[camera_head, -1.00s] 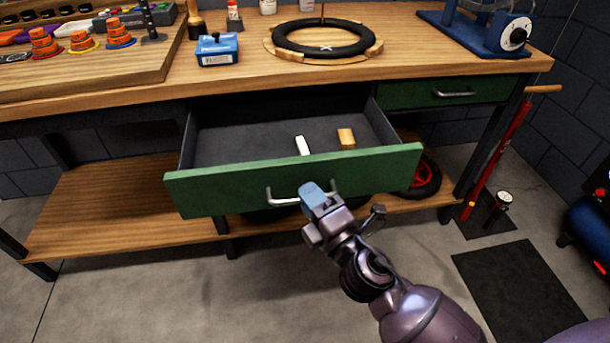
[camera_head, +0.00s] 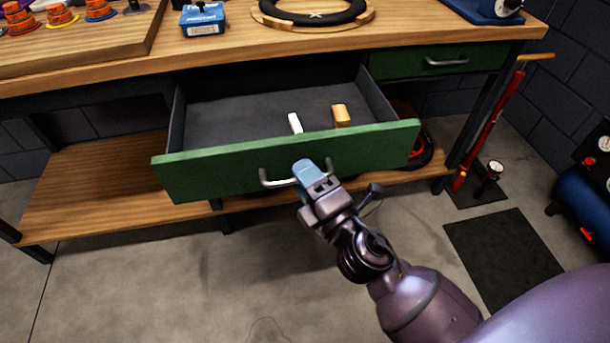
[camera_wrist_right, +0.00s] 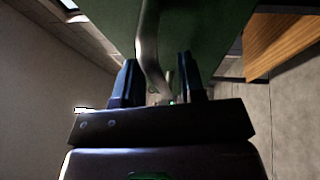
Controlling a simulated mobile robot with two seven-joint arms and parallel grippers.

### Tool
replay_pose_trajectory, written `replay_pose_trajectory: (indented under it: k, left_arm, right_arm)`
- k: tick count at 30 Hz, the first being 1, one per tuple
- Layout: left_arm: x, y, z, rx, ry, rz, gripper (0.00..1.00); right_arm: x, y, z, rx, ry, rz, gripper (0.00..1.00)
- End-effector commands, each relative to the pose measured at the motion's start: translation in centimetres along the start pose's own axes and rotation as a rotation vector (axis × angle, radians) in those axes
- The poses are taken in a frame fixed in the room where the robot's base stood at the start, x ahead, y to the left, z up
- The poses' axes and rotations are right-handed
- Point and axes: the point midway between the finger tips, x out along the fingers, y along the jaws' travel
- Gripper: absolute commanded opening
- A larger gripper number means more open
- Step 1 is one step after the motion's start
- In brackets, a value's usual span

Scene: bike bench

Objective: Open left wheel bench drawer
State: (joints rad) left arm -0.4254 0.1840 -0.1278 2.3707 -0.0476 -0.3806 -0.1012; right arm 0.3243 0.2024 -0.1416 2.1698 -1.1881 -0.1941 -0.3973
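The left wheel bench drawer (camera_head: 215,171) has a green front and stands well out from the bench, its grey interior showing. Its metal bar handle (camera_head: 278,183) is on the front; the handle also shows in the right wrist view (camera_wrist_right: 149,45). My right gripper (camera_head: 306,172) is at the right part of the handle. In the right wrist view the two dark fingers (camera_wrist_right: 158,82) stand apart on either side of the bar, with gaps visible, so the gripper is open around it. My left gripper is not in view.
A white item (camera_head: 295,123) and a tan block (camera_head: 341,115) lie in the drawer. A second green drawer (camera_head: 415,64) at right is shut. A lower wooden shelf (camera_head: 95,195) is below. The concrete floor (camera_head: 140,290) in front is clear; a red pump (camera_head: 487,130) stands at right.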

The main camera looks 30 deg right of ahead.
Motion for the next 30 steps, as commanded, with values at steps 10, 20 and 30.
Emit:
replay_pose_trajectory:
  k: [10,20,30]
  left_arm:
    - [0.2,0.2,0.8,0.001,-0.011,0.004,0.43]
    - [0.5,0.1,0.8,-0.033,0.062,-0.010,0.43]
    - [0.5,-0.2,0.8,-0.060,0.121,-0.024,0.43]
  right_arm:
    - [-1.8,-0.4,0.0,0.004,-0.002,-0.006,0.37]
    - [-7.3,-0.8,-0.1,0.006,-0.004,-0.014,0.37]
    - [-10.4,-0.3,0.0,0.003,-0.002,-0.006,0.37]
